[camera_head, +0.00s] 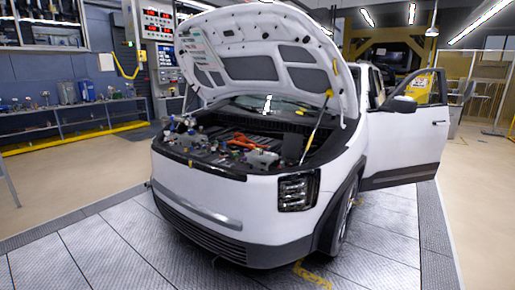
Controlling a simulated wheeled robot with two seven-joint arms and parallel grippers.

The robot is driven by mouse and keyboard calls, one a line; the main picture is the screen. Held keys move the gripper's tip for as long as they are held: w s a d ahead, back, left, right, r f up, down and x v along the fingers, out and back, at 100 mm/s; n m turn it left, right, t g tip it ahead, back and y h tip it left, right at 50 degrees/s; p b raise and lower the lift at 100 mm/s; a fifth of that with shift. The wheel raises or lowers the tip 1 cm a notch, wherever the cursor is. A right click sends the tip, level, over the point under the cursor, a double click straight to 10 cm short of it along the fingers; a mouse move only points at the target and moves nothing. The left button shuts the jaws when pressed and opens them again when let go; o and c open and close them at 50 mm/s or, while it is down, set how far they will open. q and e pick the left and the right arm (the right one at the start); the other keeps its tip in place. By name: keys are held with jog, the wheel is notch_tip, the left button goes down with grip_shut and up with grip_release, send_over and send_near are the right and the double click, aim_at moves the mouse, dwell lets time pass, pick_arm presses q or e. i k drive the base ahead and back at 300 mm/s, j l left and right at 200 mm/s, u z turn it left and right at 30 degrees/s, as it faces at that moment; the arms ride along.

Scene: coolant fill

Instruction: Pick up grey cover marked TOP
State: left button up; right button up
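A white car (230,195) stands with its hood (265,40) raised, and its engine bay (225,150) is open. In the bay I see orange parts (243,142), a light grey part (262,158) at the front right and a cluster of small parts (180,126) at the left. I cannot read any TOP marking, and I cannot tell which part, if any, is the grey cover. Neither of my grippers is in view.
The car's door (412,122) stands open at the right. A bench (70,110) with bottles and cans runs along the left wall. An equipment cabinet (160,60) with red displays stands behind the car. The tiled floor (100,250) at the front left is clear.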

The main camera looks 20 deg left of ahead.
aim_at(223, 162)
jog(key=i+j+z, duration=0.15)
jog(key=j+z, duration=0.2)
jog(key=i+j+z, duration=0.1)
jog(key=j+z, duration=0.15)
jog(key=z, duration=0.15)
jog(key=j+z, duration=0.35)
jog(key=i, duration=0.05)
